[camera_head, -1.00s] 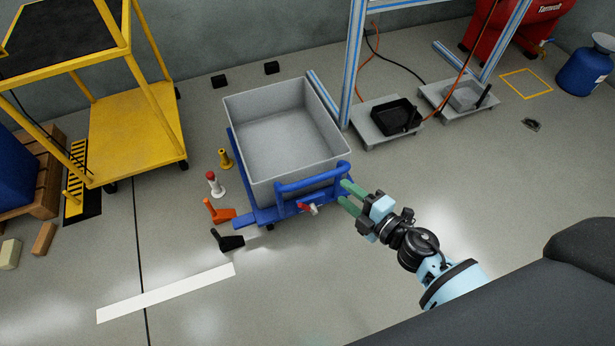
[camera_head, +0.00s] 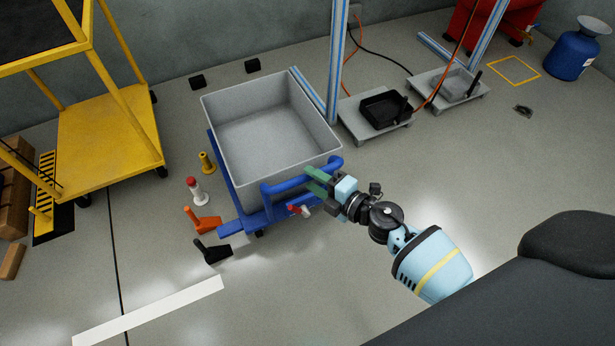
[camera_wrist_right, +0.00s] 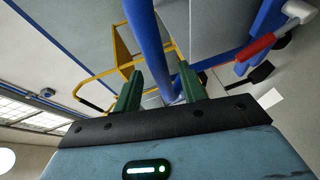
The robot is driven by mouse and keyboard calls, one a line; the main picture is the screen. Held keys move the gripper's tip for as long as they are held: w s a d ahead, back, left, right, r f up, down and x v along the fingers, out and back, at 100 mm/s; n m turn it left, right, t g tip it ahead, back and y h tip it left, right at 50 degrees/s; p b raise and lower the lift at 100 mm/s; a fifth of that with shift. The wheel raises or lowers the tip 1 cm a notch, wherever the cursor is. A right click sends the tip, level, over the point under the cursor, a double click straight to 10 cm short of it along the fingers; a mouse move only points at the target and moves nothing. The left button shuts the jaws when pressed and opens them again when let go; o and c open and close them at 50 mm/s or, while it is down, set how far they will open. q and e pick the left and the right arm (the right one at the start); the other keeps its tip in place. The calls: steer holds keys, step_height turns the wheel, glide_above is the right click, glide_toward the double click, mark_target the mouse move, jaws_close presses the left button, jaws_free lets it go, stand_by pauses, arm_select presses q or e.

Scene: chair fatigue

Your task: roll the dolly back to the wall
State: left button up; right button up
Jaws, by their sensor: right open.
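The dolly is a low blue frame (camera_head: 240,226) on casters with a blue push handle (camera_head: 283,186) at its near side. It carries a large empty grey bin (camera_head: 265,130). A small red-and-white lever (camera_head: 299,210) is below the handle; it also shows in the right wrist view (camera_wrist_right: 258,45). My right gripper (camera_head: 309,178) is at the handle's right part. In the right wrist view, the blue bar (camera_wrist_right: 147,45) runs between its open green fingers; contact cannot be told. The wall (camera_head: 180,40) is behind the dolly. My left gripper is out of view.
Two black blocks (camera_head: 198,82) (camera_head: 252,66) sit on the floor near the wall. A yellow cart (camera_head: 110,130) stands left, with several small floor items beside the dolly. Blue-and-white posts (camera_head: 337,60) and a grey platform with a black tray (camera_head: 385,108) stand right.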

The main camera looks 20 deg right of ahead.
steer(key=shift+x, duration=1.25)
jaws_close()
